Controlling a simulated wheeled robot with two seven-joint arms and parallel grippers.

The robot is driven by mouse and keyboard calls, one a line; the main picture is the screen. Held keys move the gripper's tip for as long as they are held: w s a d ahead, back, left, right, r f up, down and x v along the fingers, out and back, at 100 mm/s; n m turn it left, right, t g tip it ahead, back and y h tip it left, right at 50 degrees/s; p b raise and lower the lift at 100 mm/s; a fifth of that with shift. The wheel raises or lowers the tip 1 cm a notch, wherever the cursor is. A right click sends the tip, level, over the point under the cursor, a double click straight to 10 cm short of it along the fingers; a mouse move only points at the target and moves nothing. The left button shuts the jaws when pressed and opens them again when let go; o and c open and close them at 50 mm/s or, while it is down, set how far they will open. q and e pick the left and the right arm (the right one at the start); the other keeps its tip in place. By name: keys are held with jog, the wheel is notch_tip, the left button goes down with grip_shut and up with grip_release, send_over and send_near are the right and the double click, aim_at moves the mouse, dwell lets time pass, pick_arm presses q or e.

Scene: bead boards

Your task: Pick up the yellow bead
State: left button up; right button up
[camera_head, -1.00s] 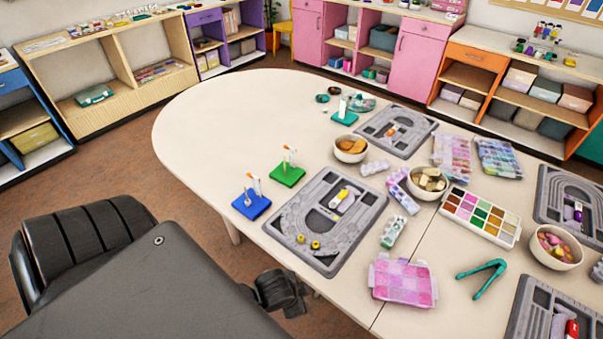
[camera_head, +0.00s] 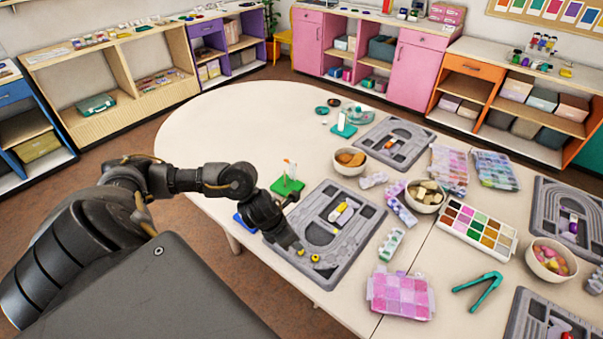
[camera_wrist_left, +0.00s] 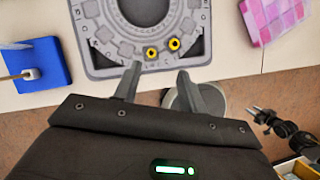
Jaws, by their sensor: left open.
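Two yellow beads lie near the front edge of the grey bead board (camera_head: 350,244): a left one (camera_head: 300,252) and a right one (camera_head: 315,258). In the left wrist view, they are ring-shaped with dark holes, the left one (camera_wrist_left: 151,52) and the right one (camera_wrist_left: 174,44) close together on the board (camera_wrist_left: 105,63). My left gripper (camera_wrist_left: 159,72) is open and empty, its fingertips just short of the beads at the board's near edge. In the head view, my left gripper (camera_head: 291,243) hangs over the board's left part, right by the beads. My right gripper does not show.
A green peg base (camera_head: 287,186) and a blue one (camera_wrist_left: 38,64) stand left of the board. A pink bead box (camera_head: 400,293) and teal tweezers (camera_head: 478,289) lie to the right. The table's left end is clear.

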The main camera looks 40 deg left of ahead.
pick_arm(q)
jog(key=a+m, duration=0.1)
jog(key=a, duration=0.1)
send_over(301, 252)
jog(key=s+a, duration=0.2)
jog(key=f, duration=0.4)
jog(key=shift+w+d+f, duration=0.25)
jog(key=shift+f, duration=0.15)
jog(key=shift+d+f, duration=0.1)
jog(key=shift+f, duration=0.3)
jog(key=p+x, duration=0.1)
jog(key=x, duration=0.3)
jog(key=shift+f, duration=0.25)
grip_shut()
